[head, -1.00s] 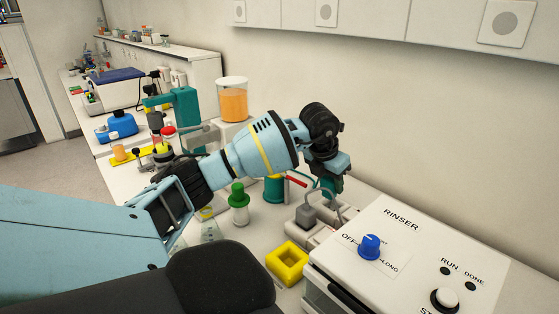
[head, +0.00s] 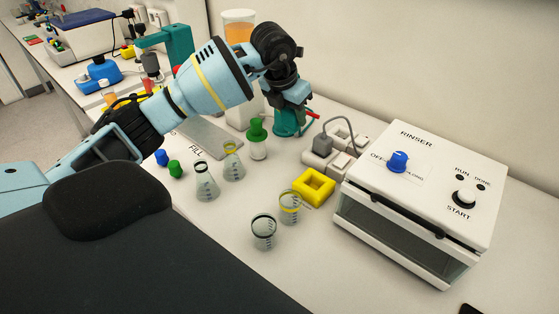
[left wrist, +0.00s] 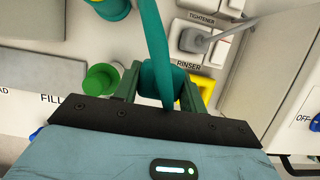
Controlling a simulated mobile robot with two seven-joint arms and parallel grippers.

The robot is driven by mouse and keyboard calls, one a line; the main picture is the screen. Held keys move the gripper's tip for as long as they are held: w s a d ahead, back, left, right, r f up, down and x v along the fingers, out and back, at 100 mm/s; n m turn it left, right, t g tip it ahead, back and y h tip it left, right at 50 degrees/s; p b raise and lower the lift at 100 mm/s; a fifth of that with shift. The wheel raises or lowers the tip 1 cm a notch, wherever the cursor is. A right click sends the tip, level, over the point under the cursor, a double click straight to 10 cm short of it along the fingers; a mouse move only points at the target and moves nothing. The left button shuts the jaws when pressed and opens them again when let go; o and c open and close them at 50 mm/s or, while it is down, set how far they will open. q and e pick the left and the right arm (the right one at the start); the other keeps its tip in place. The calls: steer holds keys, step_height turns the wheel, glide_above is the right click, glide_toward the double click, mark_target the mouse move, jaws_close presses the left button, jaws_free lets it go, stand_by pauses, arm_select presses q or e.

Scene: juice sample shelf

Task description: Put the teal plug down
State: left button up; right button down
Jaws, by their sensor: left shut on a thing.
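My left gripper (left wrist: 168,88) is shut on the teal plug (left wrist: 180,82), whose thick teal cord (left wrist: 155,40) rises across the left wrist view. In the head view the left gripper (head: 296,108) is at the back of the bench, left of the white power strip (head: 343,160); the plug cannot be clearly told apart there. A grey plug (head: 322,146) sits in the strip. In the left wrist view the socket label RINSER (left wrist: 188,65) shows just beyond the held plug. My right gripper is not in view.
The rinser box (head: 420,190) stands at the right. A yellow square holder (head: 314,187), several glass flasks (head: 264,232) and a green-capped bottle (head: 257,140) stand in front of the strip. Blue (head: 161,158) and green (head: 175,169) stoppers are further left.

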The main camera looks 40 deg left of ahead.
arm_select(q)
steer(key=shift+f, duration=5)
steer(key=shift+f, duration=0.15)
steer(key=o, duration=1.2)
steer(key=shift+c, duration=0.2)
steer(key=shift+r, duration=0.55)
steer(key=v, duration=1.1)
steer(key=shift+p, duration=0.45)
steer(key=shift+r, duration=0.1)
